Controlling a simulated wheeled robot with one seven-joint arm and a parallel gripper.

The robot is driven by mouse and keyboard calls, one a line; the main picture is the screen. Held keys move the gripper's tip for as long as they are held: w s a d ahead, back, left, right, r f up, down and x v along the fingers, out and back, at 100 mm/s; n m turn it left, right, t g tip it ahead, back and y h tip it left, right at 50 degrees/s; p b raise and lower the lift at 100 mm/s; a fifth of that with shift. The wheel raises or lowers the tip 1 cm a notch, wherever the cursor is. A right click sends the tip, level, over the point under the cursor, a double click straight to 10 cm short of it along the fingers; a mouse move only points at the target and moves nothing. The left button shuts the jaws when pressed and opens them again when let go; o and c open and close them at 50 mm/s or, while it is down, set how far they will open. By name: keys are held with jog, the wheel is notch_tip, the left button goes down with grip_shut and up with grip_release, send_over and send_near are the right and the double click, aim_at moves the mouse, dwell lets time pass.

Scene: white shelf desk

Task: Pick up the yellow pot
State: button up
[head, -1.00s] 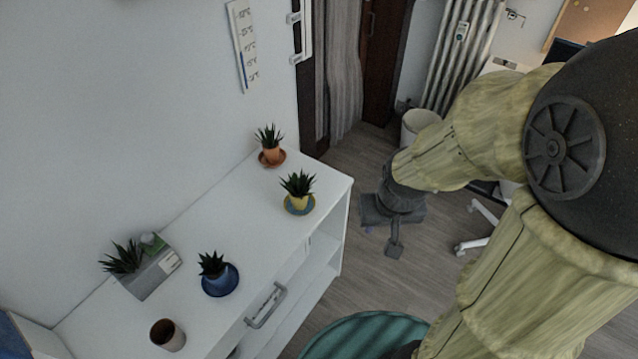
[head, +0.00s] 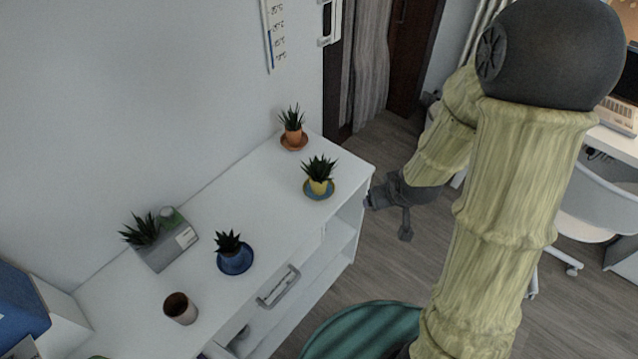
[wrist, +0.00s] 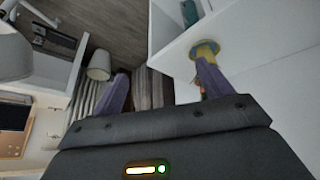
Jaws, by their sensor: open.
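The yellow pot (head: 318,186) holds a dark green spiky plant and stands upright on a blue saucer (head: 330,193), near the right end of the white shelf desk. In the wrist view the yellow pot (wrist: 205,48) shows beyond the right fingertip, partly hidden by that finger. My gripper (head: 385,203) is off the right end of the desk, to the right of the pot and apart from it. In the wrist view my gripper (wrist: 160,85) has its two fingers wide apart with nothing between them.
An orange pot (head: 293,137) stands behind the yellow one, near the wall. A blue pot (head: 235,258), a grey planter (head: 168,248) and a brown cup (head: 180,309) stand further left. The white desk top (head: 265,200) is bare between them.

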jog(key=w+a+f+n+t+y, duration=0.2)
jog(key=w+a+f, duration=0.2)
jog(key=f, duration=0.2)
jog(key=t+y+b, duration=0.2)
jog(key=t+y, duration=0.2)
jog(key=t, duration=0.1)
send_near(324, 183)
jog(key=shift+s+d+r+n, duration=0.15)
jog(key=shift+s+d, duration=0.2)
jog(key=shift+s, duration=0.1)
jog(key=shift+s+d+r+n, duration=0.15)
jog(key=shift+s+d, duration=0.15)
jog(key=shift+s, duration=0.2)
jog(key=shift+f, duration=0.1)
jog(key=b, duration=0.2)
jog(key=w+b, duration=0.1)
jog(key=b, duration=0.1)
jog(key=shift+w+a+f+b, duration=0.1)
jog(key=shift+a+f+b, duration=0.1)
jog(key=shift+f+b, duration=0.1)
jog(key=shift+w+b, duration=0.1)
jog(key=shift+b, duration=0.35)
jog(key=b, duration=0.5)
jog(key=shift+w+a+f, duration=0.15)
jog(key=shift+w+a, duration=0.2)
jog(key=p+x, duration=0.1)
jog(key=x, duration=0.8)
jog(key=shift+w+a, duration=0.2)
jog(key=shift+a, duration=0.1)
